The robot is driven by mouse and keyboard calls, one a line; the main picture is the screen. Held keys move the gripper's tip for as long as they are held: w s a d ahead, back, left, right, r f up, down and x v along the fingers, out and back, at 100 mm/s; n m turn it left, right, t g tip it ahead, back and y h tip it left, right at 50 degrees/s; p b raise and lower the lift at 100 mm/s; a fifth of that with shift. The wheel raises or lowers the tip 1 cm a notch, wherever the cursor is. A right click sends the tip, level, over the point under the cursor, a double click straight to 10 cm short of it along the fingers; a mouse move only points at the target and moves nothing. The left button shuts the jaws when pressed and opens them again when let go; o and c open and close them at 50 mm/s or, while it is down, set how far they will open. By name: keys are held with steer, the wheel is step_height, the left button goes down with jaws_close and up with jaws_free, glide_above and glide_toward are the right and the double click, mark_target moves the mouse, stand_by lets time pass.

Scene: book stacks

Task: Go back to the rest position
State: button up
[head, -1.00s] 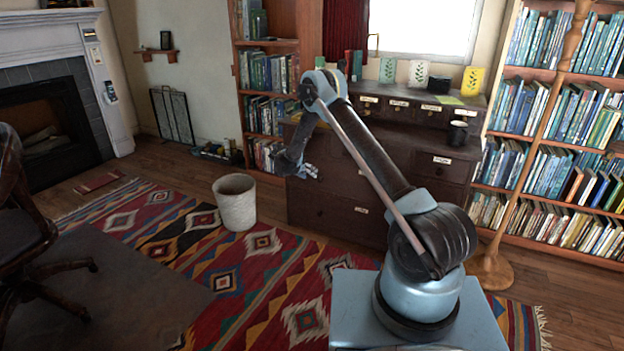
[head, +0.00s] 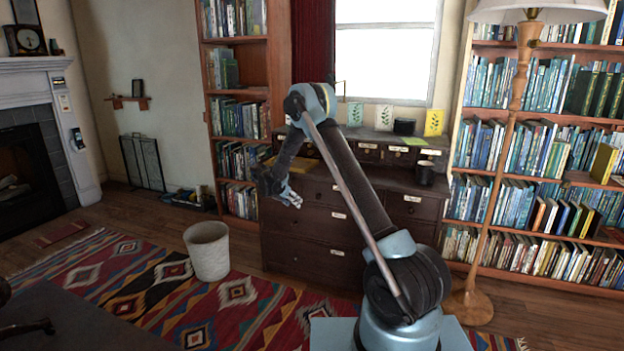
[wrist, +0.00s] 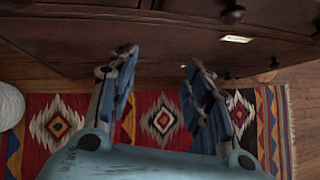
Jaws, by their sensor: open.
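My gripper (head: 290,198) hangs at the end of my folded arm, in front of the dark wooden chest of drawers (head: 312,245) in the head view. In the wrist view my gripper (wrist: 158,85) shows two blue fingers spread apart with nothing between them. The patterned rug (wrist: 160,119) and the front of the chest (wrist: 130,45) show beyond the fingers. Whether the fingers touch the chest cannot be told.
A white wastebasket (head: 208,252) stands on the rug to the left of the chest. A floor lamp (head: 505,150) stands at right before full bookshelves (head: 560,255). A fireplace (head: 30,140) is at far left. The rug at lower left has free room.

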steer(key=s+d+r+m+g+y, duration=0.1)
steer(key=s+d+r+m, duration=0.35)
steer(key=d+r, duration=0.3)
steer(key=s+d+r+m+g, duration=0.1)
steer(key=s+d+r+m, duration=0.2)
steer(key=s+d+r, duration=0.4)
steer(key=s+d+r+m+g+y, duration=0.1)
steer(key=s+d+r+m, duration=0.3)
steer(key=s, duration=0.3)
steer(key=s+d+r+m, duration=0.3)
steer(key=s+d+r, duration=0.2)
steer(key=s, duration=0.2)
steer(key=s+d+m+y, duration=0.1)
steer(key=s+d+m, duration=0.3)
steer(key=s, duration=0.8)
steer(key=s+f+m+y, duration=0.1)
steer(key=s+f+m, duration=0.2)
steer(key=s, duration=0.5)
steer(key=s+d+f+m+g, duration=0.1)
steer(key=s+f+m, duration=0.2)
steer(key=s, duration=0.4)
steer(key=s+d+f+m+y, duration=0.1)
steer(key=s+f+m, duration=0.1)
steer(key=s+m, duration=0.3)
steer(key=s, duration=0.3)
steer(key=shift+s+d+f+y, duration=0.25)
steer(key=shift+s+f+y, duration=0.05)
steer(key=shift+s+f, duration=0.1)
